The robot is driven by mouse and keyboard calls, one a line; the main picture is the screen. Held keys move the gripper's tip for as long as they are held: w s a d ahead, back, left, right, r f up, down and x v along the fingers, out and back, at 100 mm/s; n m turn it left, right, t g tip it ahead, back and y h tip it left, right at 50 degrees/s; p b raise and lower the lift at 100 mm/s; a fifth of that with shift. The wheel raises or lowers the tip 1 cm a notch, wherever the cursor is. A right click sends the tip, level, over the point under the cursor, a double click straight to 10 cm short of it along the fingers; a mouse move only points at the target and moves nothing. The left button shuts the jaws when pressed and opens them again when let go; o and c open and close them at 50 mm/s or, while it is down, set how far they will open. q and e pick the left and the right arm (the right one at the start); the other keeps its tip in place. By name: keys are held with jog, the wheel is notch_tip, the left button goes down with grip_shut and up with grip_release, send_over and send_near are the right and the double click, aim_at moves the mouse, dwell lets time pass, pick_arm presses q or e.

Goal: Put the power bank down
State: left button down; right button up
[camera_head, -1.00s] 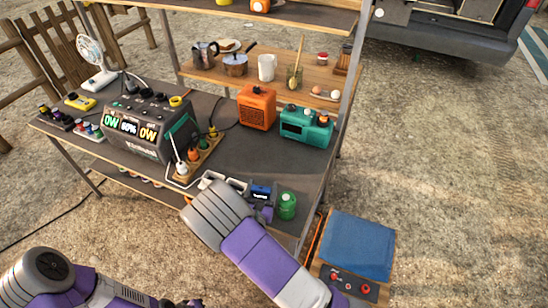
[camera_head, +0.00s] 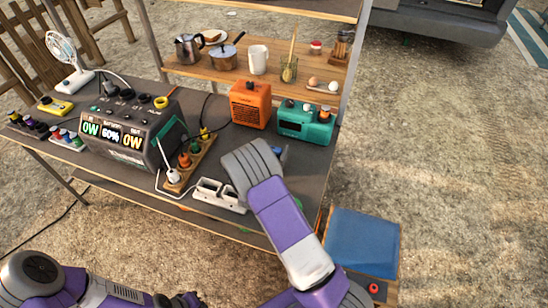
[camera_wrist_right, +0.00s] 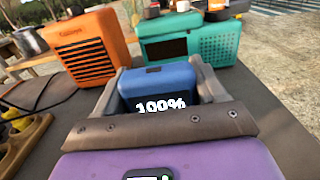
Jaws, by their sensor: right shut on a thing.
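The power bank is a blue block with a dark face reading 100% (camera_wrist_right: 160,77) in the right wrist view. My right gripper (camera_wrist_right: 160,88) is shut on it, with a grey finger along each side. In the head view only a bit of blue (camera_head: 283,153) shows past my right wrist, which hides most of the gripper. It is over the dark table top (camera_head: 222,140), in front of the teal radio. I cannot tell whether its underside touches the table. My left gripper (camera_head: 180,300) is at the bottom edge, away from the table; its jaws are unclear.
A teal radio (camera_head: 305,126) and an orange speaker (camera_head: 250,105) stand just behind the power bank. To the left are white sockets (camera_head: 218,194), a wooden plug strip (camera_head: 190,165) and a large power station (camera_head: 130,130). A blue-topped box (camera_head: 362,243) stands right of the table.

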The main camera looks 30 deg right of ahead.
jog(key=shift+f+b, duration=0.45)
jog(key=shift+f, duration=1.2)
jog(key=shift+f, duration=0.2)
jog(key=o, duration=1.3)
jog(key=shift+r, duration=0.1)
jog(key=shift+a+r, duration=0.15)
jog(key=p+v, duration=0.1)
jog(key=v, duration=1)
jog(key=shift+s+a+p, duration=0.2)
jog(key=shift+s+p, duration=0.15)
